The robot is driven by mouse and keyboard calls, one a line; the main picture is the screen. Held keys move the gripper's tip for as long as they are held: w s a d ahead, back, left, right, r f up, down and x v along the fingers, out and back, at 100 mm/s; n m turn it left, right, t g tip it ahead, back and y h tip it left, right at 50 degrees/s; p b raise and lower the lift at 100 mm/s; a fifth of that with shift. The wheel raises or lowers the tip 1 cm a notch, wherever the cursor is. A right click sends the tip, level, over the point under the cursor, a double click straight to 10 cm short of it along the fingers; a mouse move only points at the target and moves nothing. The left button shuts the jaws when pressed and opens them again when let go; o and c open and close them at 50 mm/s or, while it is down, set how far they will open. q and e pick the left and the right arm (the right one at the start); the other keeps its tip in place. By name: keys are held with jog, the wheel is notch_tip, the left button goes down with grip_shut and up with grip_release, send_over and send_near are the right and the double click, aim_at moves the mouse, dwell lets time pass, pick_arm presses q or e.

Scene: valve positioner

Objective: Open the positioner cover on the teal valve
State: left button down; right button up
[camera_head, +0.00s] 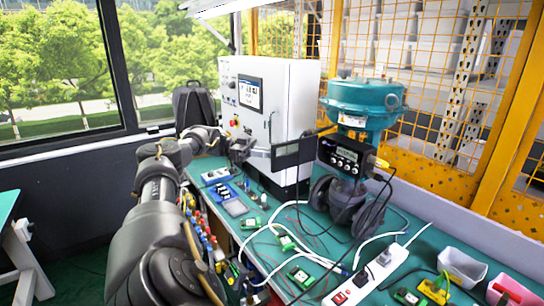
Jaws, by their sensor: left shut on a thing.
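The teal valve (365,103) stands at the right back of the bench on a dark body. The black positioner (343,156) on its front shows a small display and a row of buttons. Its dark cover (293,153) is swung out to the left, so the positioner's face is exposed. My left gripper (266,152) is at the left edge of the cover, shut on it. The fingertips are small and partly hard to make out against the cover. My right gripper is not in view.
A white control cabinet (290,88) stands behind the cover and my left gripper. A white power strip (368,276), loose cables and several small green boards lie on the teal bench (411,262). A yellow mesh fence (420,122) is behind.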

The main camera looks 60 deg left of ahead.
pick_arm(q)
jog(key=shift+w+d, duration=0.1)
jog(key=shift+w, duration=0.1)
jog(key=c, duration=1.8)
grip_release()
jog(key=shift+w+d, duration=0.2)
jog(key=shift+w, duration=0.15)
jog(key=shift+o, duration=1.2)
jog(key=shift+w+d+f, duration=0.1)
jog(key=shift+w, duration=0.2)
jog(key=shift+s, duration=0.15)
jog(key=shift+s+a, duration=0.15)
jog(key=shift+a, duration=0.1)
